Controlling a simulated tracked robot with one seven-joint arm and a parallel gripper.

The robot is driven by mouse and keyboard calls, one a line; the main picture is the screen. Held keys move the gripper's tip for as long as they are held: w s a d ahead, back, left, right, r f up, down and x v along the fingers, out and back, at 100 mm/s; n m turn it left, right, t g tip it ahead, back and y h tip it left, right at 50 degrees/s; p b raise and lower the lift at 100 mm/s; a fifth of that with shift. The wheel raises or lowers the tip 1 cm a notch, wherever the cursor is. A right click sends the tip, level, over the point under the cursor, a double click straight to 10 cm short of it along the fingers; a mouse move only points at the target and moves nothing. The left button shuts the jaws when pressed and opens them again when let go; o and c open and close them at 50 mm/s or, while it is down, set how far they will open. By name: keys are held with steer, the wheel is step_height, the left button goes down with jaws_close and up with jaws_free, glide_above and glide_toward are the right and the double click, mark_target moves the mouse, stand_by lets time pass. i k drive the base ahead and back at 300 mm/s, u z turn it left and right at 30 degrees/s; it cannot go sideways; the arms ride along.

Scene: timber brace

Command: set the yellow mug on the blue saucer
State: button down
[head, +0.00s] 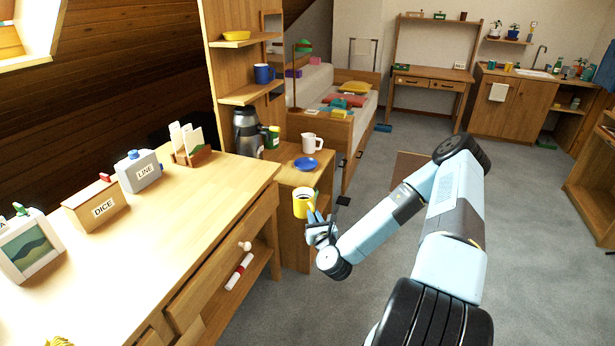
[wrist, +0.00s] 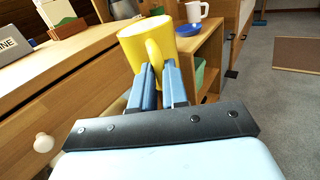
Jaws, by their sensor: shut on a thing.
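The blue saucer (head: 306,164) lies empty on the cabinet top, farther back than the mug. It also shows in the wrist view (wrist: 188,30), behind and right of the mug.
A white mug (head: 312,143) stands just behind the saucer. A steel flask (head: 248,132) and a green jar (head: 273,137) stand at the cabinet's back left. The long desk (head: 180,222) is on the left. The cabinet top (head: 283,178) is clear between yellow mug and saucer.

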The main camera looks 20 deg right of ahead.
mark_target(309, 167)
steer(key=k, duration=0.85)
steer(key=z, duration=0.15)
steer(key=i, duration=0.75)
steer(key=z, duration=0.6)
steer(key=i, duration=1.65)
steer(key=u, duration=0.6)
steer(key=k, duration=0.8)
steer(key=u, duration=0.15)
steer(key=i, duration=0.6)
steer(key=u, duration=0.05)
